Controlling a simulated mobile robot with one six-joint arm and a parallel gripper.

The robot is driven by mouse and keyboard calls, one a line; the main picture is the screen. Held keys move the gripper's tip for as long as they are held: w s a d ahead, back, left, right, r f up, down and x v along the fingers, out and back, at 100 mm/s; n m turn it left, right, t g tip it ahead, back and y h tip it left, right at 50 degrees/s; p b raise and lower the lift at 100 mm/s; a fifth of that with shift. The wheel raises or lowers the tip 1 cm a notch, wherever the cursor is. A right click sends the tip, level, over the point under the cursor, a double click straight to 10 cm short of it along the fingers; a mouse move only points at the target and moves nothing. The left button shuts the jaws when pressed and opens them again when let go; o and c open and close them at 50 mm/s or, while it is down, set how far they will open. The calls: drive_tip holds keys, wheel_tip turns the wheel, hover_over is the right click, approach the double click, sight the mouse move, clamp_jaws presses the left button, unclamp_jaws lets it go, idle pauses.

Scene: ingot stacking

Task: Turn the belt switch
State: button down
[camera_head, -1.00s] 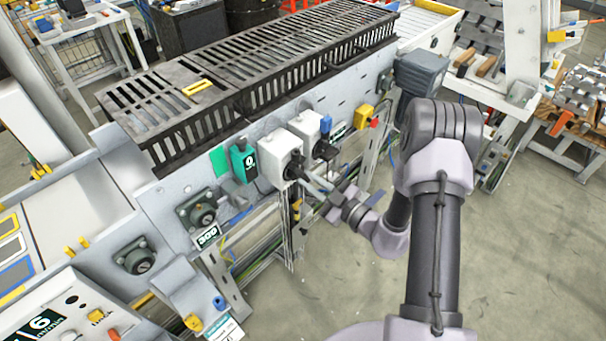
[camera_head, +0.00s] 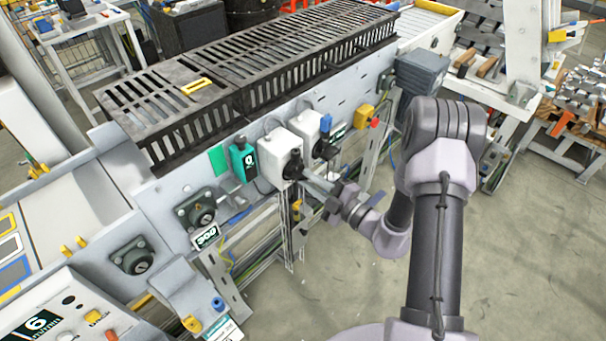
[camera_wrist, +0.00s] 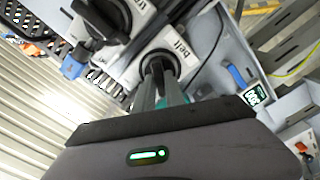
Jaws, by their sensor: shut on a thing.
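The belt switch is a white box (camera_head: 276,158) with a black rotary knob (camera_head: 293,164) on the side of the machine. In the wrist view its box (camera_wrist: 182,48) carries the word "belt". My gripper (camera_head: 306,176) reaches the knob from the lower right. In the wrist view my gripper (camera_wrist: 162,75) has its narrow fingers shut on the black knob (camera_wrist: 158,66). The fingers and the housing hide part of the knob, so its exact angle is hard to tell.
A second white switch box (camera_head: 307,126) with a black knob stands close on the right. A teal box (camera_head: 243,160) is on the left. A dark slatted grate (camera_head: 250,70) runs above. Open floor (camera_head: 330,285) lies below and in front.

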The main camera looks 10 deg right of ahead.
drive_tip(key=n+b, duration=0.1)
drive_tip(key=n, duration=0.2)
drive_tip(key=n+b, duration=0.1)
drive_tip(key=n, duration=0.2)
drive_tip(key=shift+f, duration=0.15)
drive_tip(key=c, duration=1.5)
unclamp_jaws()
drive_tip(key=v, duration=0.5)
